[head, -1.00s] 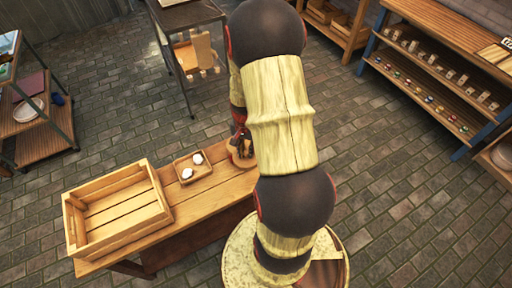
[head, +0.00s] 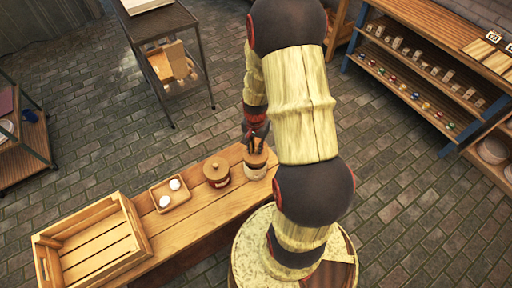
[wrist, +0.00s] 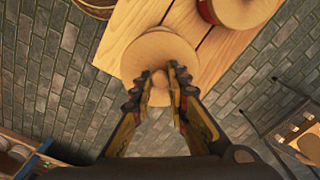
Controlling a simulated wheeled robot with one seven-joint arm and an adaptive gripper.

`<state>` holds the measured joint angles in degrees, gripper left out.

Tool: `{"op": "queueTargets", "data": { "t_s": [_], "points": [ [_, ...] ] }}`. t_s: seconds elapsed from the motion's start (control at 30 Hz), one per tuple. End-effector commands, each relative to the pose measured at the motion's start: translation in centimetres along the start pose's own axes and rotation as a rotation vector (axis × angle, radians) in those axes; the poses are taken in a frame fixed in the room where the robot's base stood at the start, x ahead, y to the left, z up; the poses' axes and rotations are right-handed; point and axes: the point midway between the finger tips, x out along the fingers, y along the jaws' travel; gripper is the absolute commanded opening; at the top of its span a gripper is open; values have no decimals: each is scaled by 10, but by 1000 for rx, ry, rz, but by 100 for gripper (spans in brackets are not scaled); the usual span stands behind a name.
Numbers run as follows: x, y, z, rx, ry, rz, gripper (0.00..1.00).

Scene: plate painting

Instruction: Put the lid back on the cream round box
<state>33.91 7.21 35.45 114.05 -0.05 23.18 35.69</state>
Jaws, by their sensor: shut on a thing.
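The cream round box (head: 255,173) stands near the right end of the wooden table. The round wooden lid (wrist: 158,45) has a small knob in its middle. My gripper (wrist: 165,75) is shut on that knob in the wrist view. In the head view my gripper (head: 256,148) is directly above the cream box, and the lid (head: 257,159) is at the box's top. The lid hides the box in the wrist view. I cannot tell whether the lid rests fully on the rim or is slightly above it.
A red-brown round box (head: 216,173) with a wooden lid stands just left of the cream box. A small tray (head: 156,200) with two white things and a slatted crate (head: 125,240) are further left on the table (head: 190,225). Shelves (head: 425,75) stand at the right.

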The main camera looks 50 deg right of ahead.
Motion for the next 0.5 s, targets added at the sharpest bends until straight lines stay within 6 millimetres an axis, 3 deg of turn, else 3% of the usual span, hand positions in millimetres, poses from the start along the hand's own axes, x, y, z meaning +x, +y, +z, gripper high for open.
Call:
{"op": "queueTargets", "data": {
  "t_s": [0.5],
  "points": [
    [47, 0, 0, 0, -1, 0, 0]
  ]
}}
